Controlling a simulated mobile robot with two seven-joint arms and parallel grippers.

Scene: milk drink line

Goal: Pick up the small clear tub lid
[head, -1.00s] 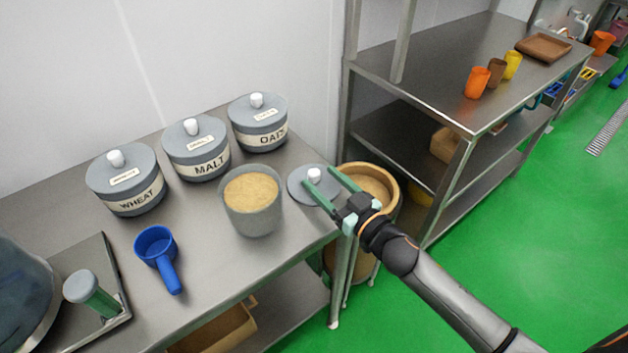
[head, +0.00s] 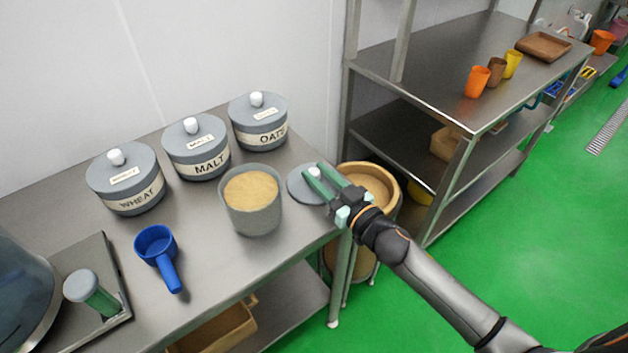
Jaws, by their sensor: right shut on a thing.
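A round grey lid (head: 298,188) with a white knob (head: 314,173) lies on the steel table near its right corner, beside an open grey tub (head: 252,215) filled with tan grain or powder. It looks grey rather than clear. My right gripper (head: 316,174) reaches in from the lower right, its two green fingers shut on the lid's knob. The fingers hide part of the knob and the lid's right side. The lid appears to be still at table level. My left gripper is not in view.
Lidded wheat (head: 127,190), malt (head: 198,158) and oats (head: 260,132) canisters stand along the wall. A blue scoop (head: 158,250) lies at centre left. A round wooden bin (head: 352,172) stands just off the table's right edge, close behind my gripper.

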